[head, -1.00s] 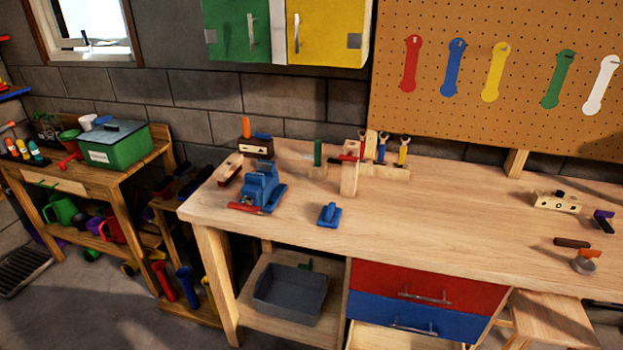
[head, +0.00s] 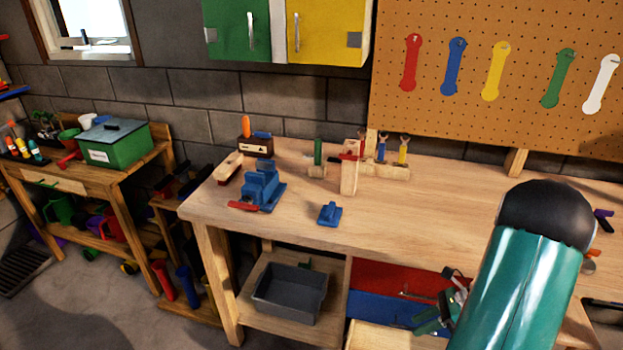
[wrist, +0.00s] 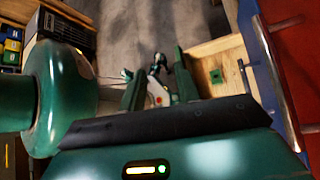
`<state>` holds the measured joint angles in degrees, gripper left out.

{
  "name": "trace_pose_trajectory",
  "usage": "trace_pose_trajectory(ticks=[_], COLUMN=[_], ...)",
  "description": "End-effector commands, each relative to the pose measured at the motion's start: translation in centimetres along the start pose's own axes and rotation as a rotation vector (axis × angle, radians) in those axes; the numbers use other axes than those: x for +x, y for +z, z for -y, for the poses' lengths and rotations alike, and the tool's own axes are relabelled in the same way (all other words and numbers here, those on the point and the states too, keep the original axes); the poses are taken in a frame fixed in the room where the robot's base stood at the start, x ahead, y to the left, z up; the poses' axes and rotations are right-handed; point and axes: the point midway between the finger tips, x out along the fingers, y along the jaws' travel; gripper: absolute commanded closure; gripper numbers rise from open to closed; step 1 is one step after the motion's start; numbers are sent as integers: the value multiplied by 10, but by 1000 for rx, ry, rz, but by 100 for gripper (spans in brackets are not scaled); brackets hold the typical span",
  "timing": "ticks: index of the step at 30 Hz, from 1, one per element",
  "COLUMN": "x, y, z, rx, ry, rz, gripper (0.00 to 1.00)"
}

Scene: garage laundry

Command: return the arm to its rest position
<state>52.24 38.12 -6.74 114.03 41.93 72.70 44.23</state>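My gripper (head: 432,318) shows low in the head view, in front of the bench's drawer fronts. My green arm with its black joint covers the right part of the bench. In the wrist view the two green fingers of my gripper (wrist: 158,78) stand apart, with nothing clearly held between them. Parts of my own body show beyond the fingers. The lower ends of the fingers are hidden by the dark gripper housing.
The red drawer (head: 390,277) and blue drawer (head: 375,307) are close behind my gripper. An open wooden drawer (wrist: 205,50) sits beside the fingers, with a small green piece (wrist: 216,76) in it. A grey bin (head: 290,292) stands on the lower shelf.

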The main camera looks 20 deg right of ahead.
Motion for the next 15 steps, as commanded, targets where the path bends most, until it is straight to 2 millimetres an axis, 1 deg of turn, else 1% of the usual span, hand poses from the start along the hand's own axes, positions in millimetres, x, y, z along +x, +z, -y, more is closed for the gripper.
trace_pose_trajectory(ticks=[1,6,9,11,12,15], x=[-2,-2,-1,0,0,2], y=[23,84,116,134,146,173], z=[-6,-29,-46,-58,-66,-87], rx=[-89,-389,-566,-674,-746,-928], ry=[9,47,70,84,92,116], rz=[-47,-198,-283,-332,-366,-445], gripper=[68,68,68,68,68,68])
